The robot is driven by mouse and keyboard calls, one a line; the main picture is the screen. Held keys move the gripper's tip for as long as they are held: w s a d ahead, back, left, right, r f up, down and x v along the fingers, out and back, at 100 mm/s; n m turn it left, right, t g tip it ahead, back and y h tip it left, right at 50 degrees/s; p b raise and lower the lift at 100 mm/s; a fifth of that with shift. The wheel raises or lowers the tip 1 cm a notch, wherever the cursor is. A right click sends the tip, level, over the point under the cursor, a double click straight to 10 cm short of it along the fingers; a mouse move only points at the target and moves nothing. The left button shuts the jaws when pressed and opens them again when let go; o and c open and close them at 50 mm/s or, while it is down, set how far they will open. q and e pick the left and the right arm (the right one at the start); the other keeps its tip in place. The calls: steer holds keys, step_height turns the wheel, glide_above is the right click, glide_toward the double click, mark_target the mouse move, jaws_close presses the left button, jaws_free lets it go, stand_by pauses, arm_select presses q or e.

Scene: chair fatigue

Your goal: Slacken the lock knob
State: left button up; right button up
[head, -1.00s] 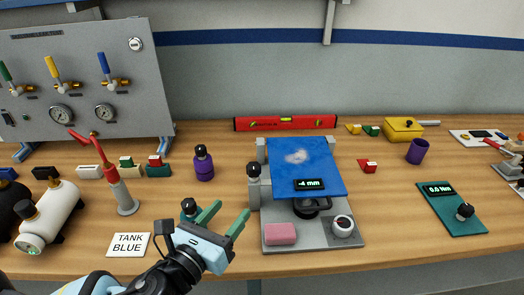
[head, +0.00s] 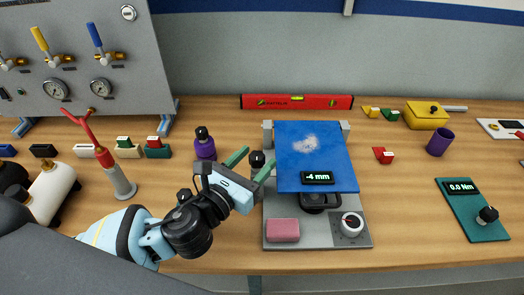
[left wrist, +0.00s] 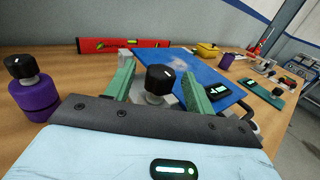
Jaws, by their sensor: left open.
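The lock knob appears to be the black knob (head: 257,159) on a grey post at the left side of the grey fixture (head: 283,245). The black knob also shows in the left wrist view (left wrist: 160,78), with a white mark on its top. My left gripper (head: 251,164), with green fingers, is open at the knob. In the left wrist view my left gripper (left wrist: 157,72) has a finger on either side of the knob, with gaps visible. The fixture carries a tilted blue plate (head: 315,155) with a "-4 mm" display. The gripper hides the post's lower part. My right gripper is out of view.
A purple bottle-like object with a black knob (head: 204,145) stands just left of my gripper. A pink block (head: 283,230) and a white dial (head: 352,225) sit at the fixture's front. A red level (head: 297,102) lies behind. A teal "0.0 Nm" panel (head: 470,215) lies right.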

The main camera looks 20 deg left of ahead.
mark_target(261, 151)
arm_select(q)
steer(key=shift+x, duration=1.75)
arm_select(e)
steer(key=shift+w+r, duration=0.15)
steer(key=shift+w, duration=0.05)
